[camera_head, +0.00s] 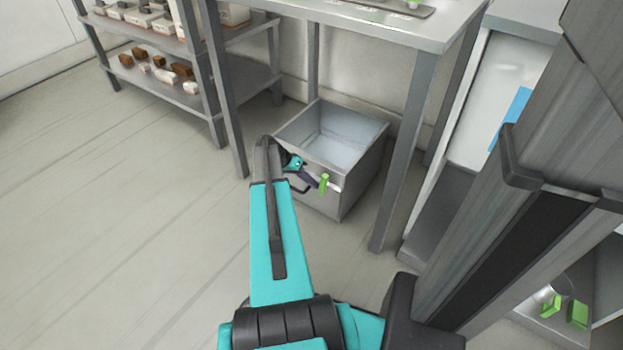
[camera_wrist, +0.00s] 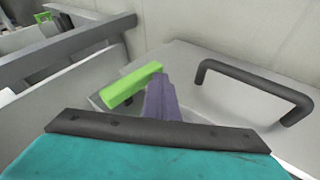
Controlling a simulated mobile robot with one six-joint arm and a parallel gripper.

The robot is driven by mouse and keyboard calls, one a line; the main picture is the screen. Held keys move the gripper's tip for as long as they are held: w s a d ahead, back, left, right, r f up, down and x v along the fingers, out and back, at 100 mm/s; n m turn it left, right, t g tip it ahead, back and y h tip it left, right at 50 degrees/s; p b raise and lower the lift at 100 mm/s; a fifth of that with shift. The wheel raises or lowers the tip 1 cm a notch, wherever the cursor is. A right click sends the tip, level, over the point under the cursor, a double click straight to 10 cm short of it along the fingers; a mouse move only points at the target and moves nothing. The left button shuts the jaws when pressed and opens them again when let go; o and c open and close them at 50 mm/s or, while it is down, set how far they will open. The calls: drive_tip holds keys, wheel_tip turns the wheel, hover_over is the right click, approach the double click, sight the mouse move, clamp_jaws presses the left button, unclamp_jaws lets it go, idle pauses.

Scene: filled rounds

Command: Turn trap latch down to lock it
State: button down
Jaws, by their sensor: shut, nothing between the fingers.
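The trap is an open grey box (camera_head: 350,195) on the floor under a grey table. Its latch is a bright green bar (camera_head: 324,182) on the box's front face. In the head view the bar stands roughly upright. In the wrist view the green latch (camera_wrist: 131,86) lies slantwise just left of my fingers. My gripper (camera_head: 313,181) is shut and empty, right beside the latch. In the wrist view the closed fingers (camera_wrist: 160,92) reach to the latch's right end; I cannot tell whether they touch it. The latch's mount is partly hidden behind the fingers.
A black handle (camera_wrist: 255,85) sits on the box face, right of my fingers in the wrist view. Table legs (camera_head: 405,150) stand close on both sides of the box. A shelf rack (camera_head: 190,95) with small items is at the upper left. The left floor is clear.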

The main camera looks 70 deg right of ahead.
drive_tip(key=shift+s+a+f+g+p, duration=0.1)
drive_tip(key=shift+s+f+g+p, duration=0.15)
drive_tip(key=shift+f+g+p, duration=0.1)
drive_tip(key=shift+w, duration=0.1)
drive_tip(key=w, duration=0.2)
drive_tip(key=w+d, duration=0.1)
drive_tip(key=shift+w+r+p, duration=0.1)
drive_tip(key=shift+w+p, duration=0.25)
drive_tip(key=p+v, duration=0.3)
drive_tip(key=v, duration=0.7)
drive_tip(key=shift+w+f, duration=0.2)
